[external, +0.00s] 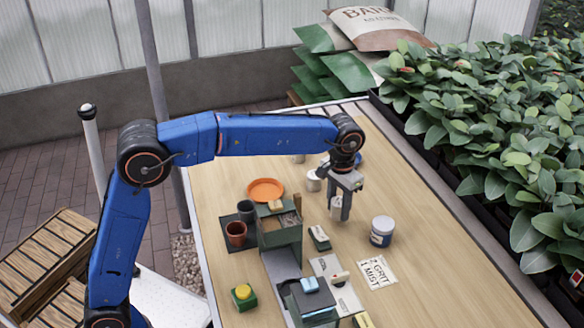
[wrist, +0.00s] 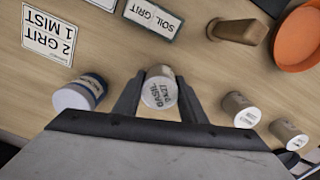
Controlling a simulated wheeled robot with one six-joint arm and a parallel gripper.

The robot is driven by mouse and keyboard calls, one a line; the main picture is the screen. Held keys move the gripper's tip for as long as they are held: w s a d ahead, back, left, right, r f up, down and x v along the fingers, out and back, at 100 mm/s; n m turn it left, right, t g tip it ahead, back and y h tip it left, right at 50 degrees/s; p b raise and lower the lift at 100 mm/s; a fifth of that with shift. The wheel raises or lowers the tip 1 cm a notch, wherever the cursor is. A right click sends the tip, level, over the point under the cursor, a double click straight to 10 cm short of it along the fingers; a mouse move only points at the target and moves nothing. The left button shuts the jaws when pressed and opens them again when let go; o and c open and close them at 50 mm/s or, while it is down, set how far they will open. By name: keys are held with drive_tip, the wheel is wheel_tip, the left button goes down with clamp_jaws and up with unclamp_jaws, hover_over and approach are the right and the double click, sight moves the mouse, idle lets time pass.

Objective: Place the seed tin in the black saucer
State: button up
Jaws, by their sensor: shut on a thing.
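My gripper (external: 340,214) points down over the middle of the table. In the wrist view its two fingers (wrist: 160,100) are shut on a small tin (wrist: 160,92) with a pale lid lettered "BASIL". The held tin (external: 336,204) shows only partly between the fingers in the external view. I cannot tell whether it touches the table. The black saucer is not clearly seen. A dark rounded edge (wrist: 289,159) at the lower right of the wrist view may be part of it, partly hidden by my gripper body.
Two pale-lidded tins (wrist: 240,110) stand beyond the gripper. A blue-and-white tin (external: 382,232) and a "2 GRIT 1 MIST" card (external: 377,272) lie nearer. An orange saucer (external: 265,190), pots (external: 236,234) and a green rack (external: 280,234) stand left.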

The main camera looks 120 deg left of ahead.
sight(338, 201)
drive_tip(key=shift+f, duration=1.3)
drive_tip(key=o, duration=1.1)
drive_tip(key=shift+f, duration=0.1)
drive_tip(key=shift+c, duration=0.2)
drive_tip(key=shift+o, duration=0.5)
wheel_tip(338, 201, up, 12)
drive_tip(key=shift+s+r, duration=0.1)
drive_tip(key=shift+r, duration=0.05)
